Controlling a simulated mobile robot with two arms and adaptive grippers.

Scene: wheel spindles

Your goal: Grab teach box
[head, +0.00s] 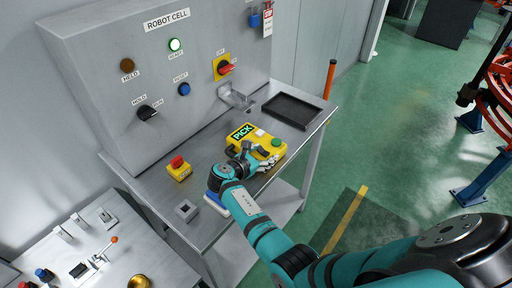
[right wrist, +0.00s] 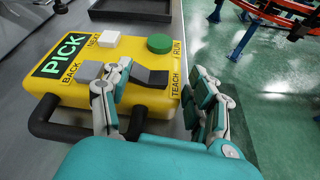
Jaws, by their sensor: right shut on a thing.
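In the wrist view one finger of the gripper (right wrist: 163,85) lies over the top and the other along the right side. My left gripper is out of view.
A black tray (head: 292,111) lies on the shelf behind the box. A yellow box with a red button (head: 179,168) and a small grey block (head: 186,210) stand left. The panel (head: 110,75) rises behind. Green floor is open to the right, before an orange frame.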

